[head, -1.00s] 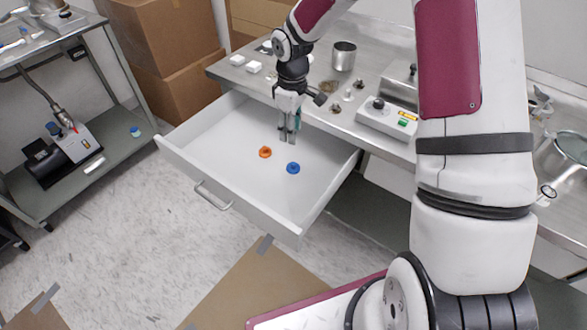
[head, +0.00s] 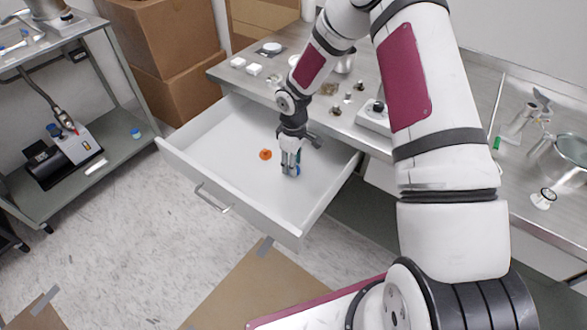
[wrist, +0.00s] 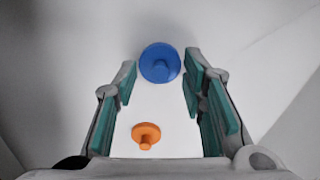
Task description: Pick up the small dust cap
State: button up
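An orange cap (head: 265,154) with a short stem lies in the open white drawer (head: 215,140). In the wrist view, the orange cap (wrist: 146,133) shows low between the fingers and looks smaller than the blue cap. The blue cap (wrist: 160,64), a round disc with a central knob, shows between and just beyond the fingertips. In the head view my gripper hides most or all of the blue cap. My gripper (head: 290,170) points down inside the drawer, right of the orange cap. Its teal-padded fingers (wrist: 159,88) are open, with gaps on both sides of the blue cap.
The drawer walls surround my gripper; the drawer floor left of the orange cap is clear. The metal bench (head: 330,72) behind carries small metal parts, white blocks and a pot. Cardboard boxes (head: 165,50) stand at the back left. A shelf cart (head: 110,150) is at the far left.

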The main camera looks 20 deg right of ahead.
jog(key=shift+f, duration=0.2)
jog(key=c, duration=0.9)
jog(key=shift+r, duration=0.1)
